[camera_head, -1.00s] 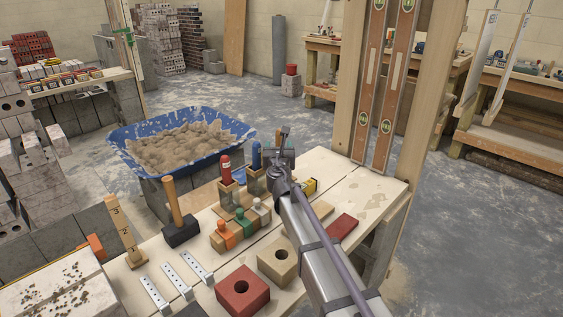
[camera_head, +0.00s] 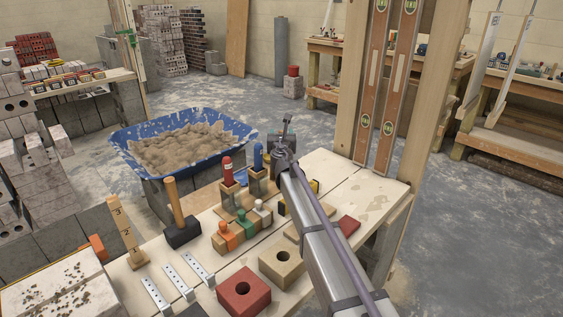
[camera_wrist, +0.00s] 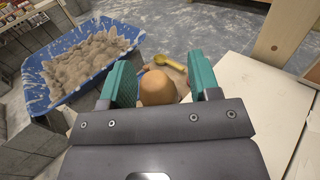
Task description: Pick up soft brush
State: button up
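My gripper (camera_wrist: 160,64) is open, with its two teal fingers spread. A rounded brown, wood-like knob (camera_wrist: 157,86) shows between the fingers, closer to the left one; it may be the end of the soft brush's handle, but the bristles are hidden. A gap shows between the knob and the right finger. In the head view my gripper (camera_head: 284,138) is over the far edge of the bench, beyond the blue handle. Its fingers are too small and covered to read there, and no brush can be made out.
The bench (camera_head: 365,192) holds a red handle (camera_head: 227,172), blue handle (camera_head: 258,157), mallet (camera_head: 182,230), orange, green and white-topped pieces, and holed blocks. A blue mortar tub (camera_head: 130,158) stands left. A post with levels (camera_head: 386,90) rises at right. A yellow-ended item (camera_wrist: 173,62) lies beyond the knob.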

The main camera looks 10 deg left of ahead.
jog(key=c, duration=0.9)
jog(key=shift+r, duration=0.15)
notch_tip(320, 180, up, 10)
jog(key=p, duration=1)
jog(key=o, duration=0.4)
grip_shut()
